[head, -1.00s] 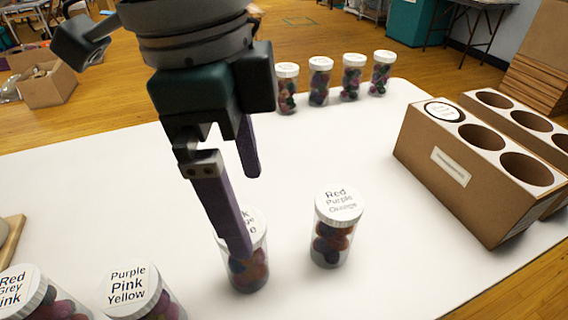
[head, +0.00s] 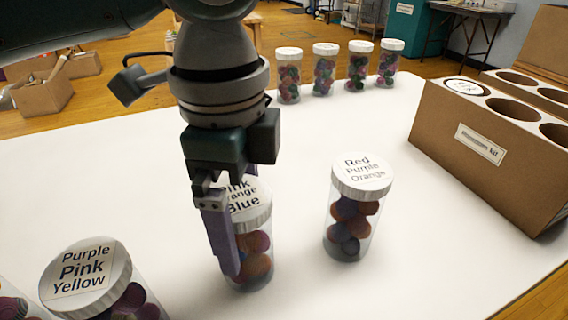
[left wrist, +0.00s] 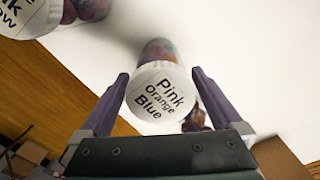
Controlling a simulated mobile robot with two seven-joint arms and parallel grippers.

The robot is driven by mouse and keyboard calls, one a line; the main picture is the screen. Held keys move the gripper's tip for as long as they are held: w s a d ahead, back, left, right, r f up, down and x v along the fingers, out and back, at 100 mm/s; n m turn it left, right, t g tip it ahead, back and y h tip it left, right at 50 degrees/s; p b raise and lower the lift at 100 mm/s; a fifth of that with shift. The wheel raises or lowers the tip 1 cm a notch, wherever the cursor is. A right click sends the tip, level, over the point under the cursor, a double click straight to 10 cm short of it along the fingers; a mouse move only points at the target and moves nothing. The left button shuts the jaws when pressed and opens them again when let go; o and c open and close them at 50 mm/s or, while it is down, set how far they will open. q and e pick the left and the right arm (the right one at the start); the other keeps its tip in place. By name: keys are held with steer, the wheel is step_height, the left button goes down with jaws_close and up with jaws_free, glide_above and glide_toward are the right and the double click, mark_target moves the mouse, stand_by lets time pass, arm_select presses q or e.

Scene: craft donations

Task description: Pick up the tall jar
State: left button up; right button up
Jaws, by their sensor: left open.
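A clear jar with a white lid reading "Pink Orange Blue" (head: 257,245) holds coloured balls and stands on the white table. My left gripper (head: 232,262) is open and points down at this jar. In the head view one finger covers its left side and the other finger is hidden. In the left wrist view the same lid (left wrist: 160,97) lies between the two spread fingers (left wrist: 160,80). A "Red Purple Orange" jar (head: 352,215) stands just right of it. A "Purple Pink Yellow" jar (head: 95,285) is at front left. My right gripper is not in view.
Several similar jars (head: 325,72) stand in a row at the back of the table (head: 120,180). A cardboard kit box (head: 480,150) with round holes stands at right, one hole filled by a white lid. The table's middle left is clear.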

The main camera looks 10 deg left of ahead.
arm_select(q)
steer(key=shift+f, duration=0.7)
steer(key=c, duration=1.3)
steer(key=shift+o, duration=0.2)
steer(key=shift+r, duration=0.15)
